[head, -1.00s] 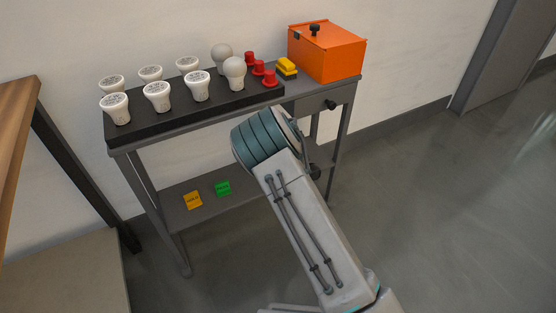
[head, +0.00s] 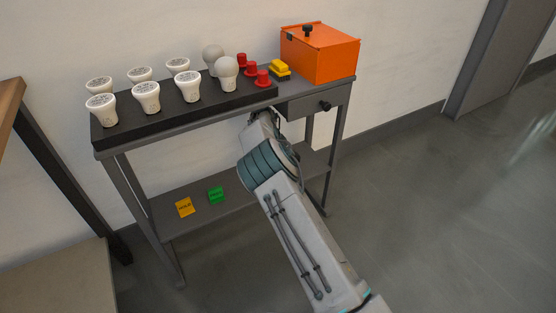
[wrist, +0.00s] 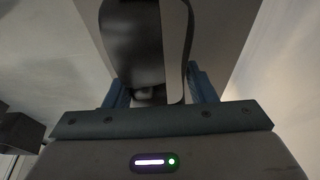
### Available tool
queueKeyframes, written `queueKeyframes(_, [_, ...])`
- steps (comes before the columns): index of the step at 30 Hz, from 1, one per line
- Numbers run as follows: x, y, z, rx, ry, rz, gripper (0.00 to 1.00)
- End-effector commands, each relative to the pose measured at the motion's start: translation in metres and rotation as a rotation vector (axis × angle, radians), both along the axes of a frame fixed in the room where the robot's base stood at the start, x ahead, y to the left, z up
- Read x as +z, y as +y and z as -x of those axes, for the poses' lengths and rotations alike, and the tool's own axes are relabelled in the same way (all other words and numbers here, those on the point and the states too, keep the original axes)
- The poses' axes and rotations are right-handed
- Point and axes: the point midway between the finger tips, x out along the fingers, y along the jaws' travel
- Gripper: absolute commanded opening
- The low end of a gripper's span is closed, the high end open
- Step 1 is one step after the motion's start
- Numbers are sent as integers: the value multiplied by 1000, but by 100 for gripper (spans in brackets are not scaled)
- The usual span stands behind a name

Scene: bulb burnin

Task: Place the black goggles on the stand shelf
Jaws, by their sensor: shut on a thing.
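The black goggles (wrist: 135,45) fill the upper middle of the wrist view, a dark curved body with a thin strap-like band on the right. My gripper (wrist: 160,92) is shut on them, one blue finger on each side. In the head view my arm reaches under the stand's top on the right, and the goggles and fingertips are hidden behind it. The stand's lower shelf (head: 200,218) is a dark grey board with free space around two small cards.
An orange card (head: 184,207) and a green card (head: 216,195) lie on the lower shelf. Above, a black tray (head: 165,121) carries several bulbs and red pieces. An orange box (head: 318,57) and a drawer knob (head: 325,106) are at right. A wooden table (head: 10,98) stands left.

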Motion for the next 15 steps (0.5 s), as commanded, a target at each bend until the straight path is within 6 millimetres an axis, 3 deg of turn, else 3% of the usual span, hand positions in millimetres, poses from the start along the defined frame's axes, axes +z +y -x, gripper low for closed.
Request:
queueKeyframes(6, [-2, 10, -15, 2, -1, 1, 28])
queueKeyframes(15, [-6, 10, -14, 1, 0, 0, 28])
